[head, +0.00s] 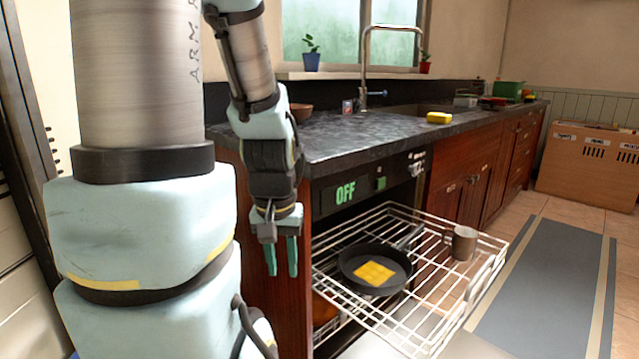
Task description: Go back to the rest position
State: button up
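My gripper (281,257) hangs fingers-down to the left of the pulled-out wire rack, in front of the dark red cabinet side. Its two teal fingers are apart with nothing between them. The white wire rack (440,318) extends out from under the counter. A black pan (347,266) with a yellow square piece (374,273) in it sits on the rack. A grey-brown mug (463,243) stands upright at the rack's right side. My gripper touches none of these.
The dark counter (350,137) runs along the wall, with a yellow sponge (439,118), a sink tap (365,60) and a brown bowl (301,112) on it. A grey floor mat (560,290) and a cardboard box (590,165) are at right.

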notch_tip(320, 180, up, 17)
jog(key=p, duration=1.5)
jog(key=shift+w, duration=0.15)
